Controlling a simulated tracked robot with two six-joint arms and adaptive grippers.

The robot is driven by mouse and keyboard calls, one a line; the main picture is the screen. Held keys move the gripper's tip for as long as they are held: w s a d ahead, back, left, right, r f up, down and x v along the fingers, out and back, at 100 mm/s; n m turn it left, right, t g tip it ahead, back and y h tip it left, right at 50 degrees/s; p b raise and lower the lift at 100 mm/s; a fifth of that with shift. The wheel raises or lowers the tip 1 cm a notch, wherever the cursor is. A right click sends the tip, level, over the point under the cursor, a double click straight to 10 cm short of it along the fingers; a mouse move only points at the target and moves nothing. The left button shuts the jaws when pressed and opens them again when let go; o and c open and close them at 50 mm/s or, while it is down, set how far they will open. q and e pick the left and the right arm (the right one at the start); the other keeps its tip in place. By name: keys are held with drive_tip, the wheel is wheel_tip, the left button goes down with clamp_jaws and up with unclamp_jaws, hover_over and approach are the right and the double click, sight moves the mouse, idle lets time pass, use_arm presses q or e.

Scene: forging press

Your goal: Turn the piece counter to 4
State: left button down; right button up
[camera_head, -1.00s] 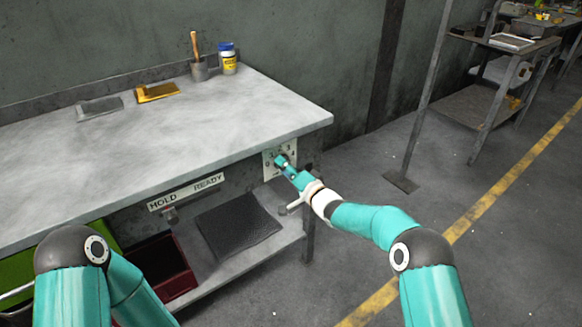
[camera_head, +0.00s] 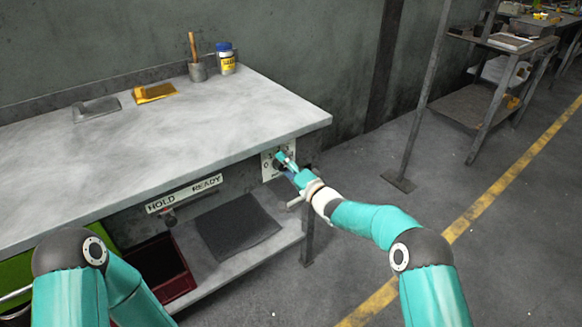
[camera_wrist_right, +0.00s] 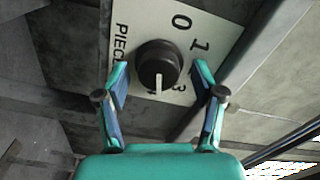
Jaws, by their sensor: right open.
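The piece counter is a white plate (camera_head: 266,164) on the bench's front right corner, with a dark round knob (camera_wrist_right: 158,62) at its middle. In the right wrist view the plate (camera_wrist_right: 140,20) shows 0, 1, a partly hidden 3 and part of the word PIECE. The knob's white pointer mark points down in that view, toward the numbers past 3; the exact number is unclear. My right gripper (camera_wrist_right: 160,79) is open, its fingers on either side of the knob with gaps visible. It also shows at the counter in the head view (camera_head: 283,161). My left gripper is out of view.
A HOLD/READY slider (camera_head: 168,212) and a lower shelf (camera_head: 245,265) lie left of the counter.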

drive_tip(key=shift+f, duration=0.15)
drive_tip(key=v, duration=1.2)
